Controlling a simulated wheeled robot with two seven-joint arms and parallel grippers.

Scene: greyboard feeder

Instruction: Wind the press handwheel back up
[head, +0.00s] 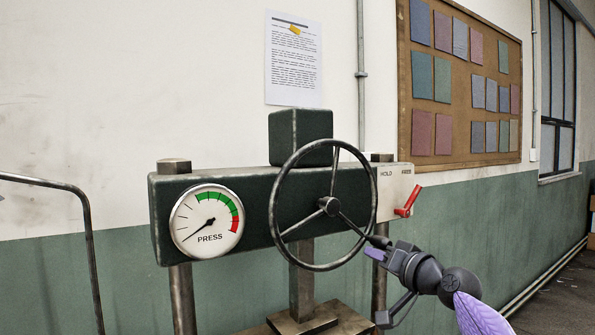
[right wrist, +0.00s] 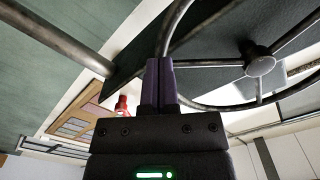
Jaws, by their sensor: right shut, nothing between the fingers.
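The press handwheel (head: 273,198) is a dark spoked ring in front of the green press crossbeam (head: 250,182). Its hub (right wrist: 260,66) and part of its rim also show in the right wrist view. A dark knob (head: 378,242) sits by the lower right rim. My right gripper (head: 375,250) is at that lower right edge, its fingers shut and empty. In the right wrist view its closed fingers (right wrist: 160,82) stand close to the rim; whether they touch it, I cannot tell. The round PRESS gauge (head: 207,221) has its needle pointing lower left, outside the green band.
A red lever (head: 408,202) on the HOLD/FREE plate (head: 396,180) tilts up toward FREE, just above my right gripper. A bent metal rail (head: 88,235) stands at the left. A notice sheet (head: 293,62) and a pinboard (head: 460,85) hang on the wall.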

